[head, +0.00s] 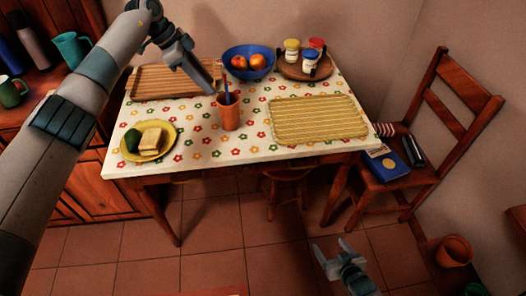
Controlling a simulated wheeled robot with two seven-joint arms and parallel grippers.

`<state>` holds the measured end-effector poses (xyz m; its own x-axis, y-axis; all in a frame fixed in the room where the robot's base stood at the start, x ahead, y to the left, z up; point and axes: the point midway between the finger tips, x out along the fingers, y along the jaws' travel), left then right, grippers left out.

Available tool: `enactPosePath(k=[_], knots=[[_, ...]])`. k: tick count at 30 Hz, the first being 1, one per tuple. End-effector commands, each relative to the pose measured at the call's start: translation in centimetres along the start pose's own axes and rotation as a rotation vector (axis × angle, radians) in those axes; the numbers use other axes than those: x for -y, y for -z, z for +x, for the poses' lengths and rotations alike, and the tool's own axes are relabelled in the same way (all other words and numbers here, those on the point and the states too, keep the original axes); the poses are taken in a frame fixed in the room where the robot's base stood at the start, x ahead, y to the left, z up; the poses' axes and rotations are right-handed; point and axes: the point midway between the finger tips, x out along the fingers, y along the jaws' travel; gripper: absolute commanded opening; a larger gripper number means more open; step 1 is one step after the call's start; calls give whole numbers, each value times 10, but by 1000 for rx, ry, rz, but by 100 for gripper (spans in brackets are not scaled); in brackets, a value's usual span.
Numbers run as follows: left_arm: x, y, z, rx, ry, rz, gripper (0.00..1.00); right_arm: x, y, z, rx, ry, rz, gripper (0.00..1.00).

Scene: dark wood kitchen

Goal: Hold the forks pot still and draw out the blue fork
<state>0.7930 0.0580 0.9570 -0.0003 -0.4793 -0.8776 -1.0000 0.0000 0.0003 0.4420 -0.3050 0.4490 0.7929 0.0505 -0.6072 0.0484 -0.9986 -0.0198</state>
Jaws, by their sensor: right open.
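The forks pot (230,118) is an orange-brown cup standing upright on the flowered tablecloth, near the middle of the table. The blue fork (226,89) sticks up out of it as a thin blue handle; its lower part is hidden inside. My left gripper (212,90) reaches down from the upper left, its tips just left of the fork and above the pot's rim. I cannot tell from this angle whether it touches the fork or is open. My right gripper (334,254) is open and empty, low over the tiled floor in front of the table.
A wooden board (150,90) lies behind left, a yellow plate (127,153) with food front left. A blue fruit bowl (233,52) and a round tray (290,70) with jars stand behind. A striped yellow tray (320,117) lies right. A chair (440,130) holds a book.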

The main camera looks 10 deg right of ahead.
Motion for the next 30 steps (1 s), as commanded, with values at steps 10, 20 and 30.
enactPosePath(k=[10,20,30], knots=[[0,0,0,0,0,0,31,-70,161,-10,-286,10,66,72],[0,0,0,0,0,0,31,-96,315,-53,-547,110,104,72],[0,0,0,0,0,0,31,5,415,-80,-688,299,53,72]])
